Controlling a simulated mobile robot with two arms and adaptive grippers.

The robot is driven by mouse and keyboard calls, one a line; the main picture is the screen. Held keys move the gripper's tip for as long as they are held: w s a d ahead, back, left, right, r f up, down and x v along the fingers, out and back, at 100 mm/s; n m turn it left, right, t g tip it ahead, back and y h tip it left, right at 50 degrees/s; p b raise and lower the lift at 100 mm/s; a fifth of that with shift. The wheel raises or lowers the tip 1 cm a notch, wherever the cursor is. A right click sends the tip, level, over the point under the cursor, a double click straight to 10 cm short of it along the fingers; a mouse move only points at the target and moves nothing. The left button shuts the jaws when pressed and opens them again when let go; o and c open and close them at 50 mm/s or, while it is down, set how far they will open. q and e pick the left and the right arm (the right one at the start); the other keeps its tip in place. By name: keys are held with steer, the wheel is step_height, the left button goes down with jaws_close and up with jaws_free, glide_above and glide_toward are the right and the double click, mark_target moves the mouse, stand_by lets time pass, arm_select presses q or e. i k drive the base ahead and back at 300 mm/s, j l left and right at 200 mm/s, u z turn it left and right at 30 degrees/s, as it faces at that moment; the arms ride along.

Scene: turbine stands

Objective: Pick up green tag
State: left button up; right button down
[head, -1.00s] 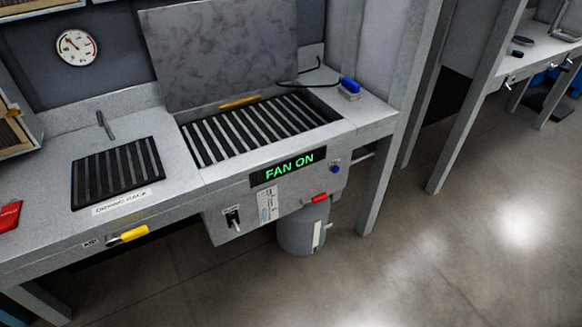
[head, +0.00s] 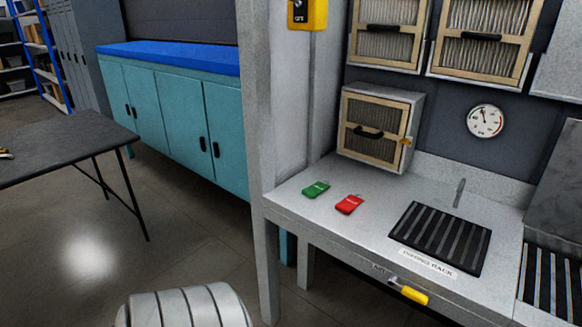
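The green tag (head: 316,189) lies flat on the left end of the grey bench top (head: 372,236), near its left edge. A red tag (head: 349,204) lies just to its right, a small gap apart. Neither gripper shows in the head view, so nothing is seen touching the green tag.
A boxed filter (head: 375,132) stands behind the tags. A black slatted rack (head: 440,238) lies to their right, and a yellow handle (head: 409,291) sticks out at the front edge. A grey post (head: 262,130) rises at the bench's left end. A dark table (head: 62,146) stands at left.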

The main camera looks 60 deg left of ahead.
mark_target(318, 188)
steer(key=k+u, duration=0.1)
steer(key=u, duration=1.6)
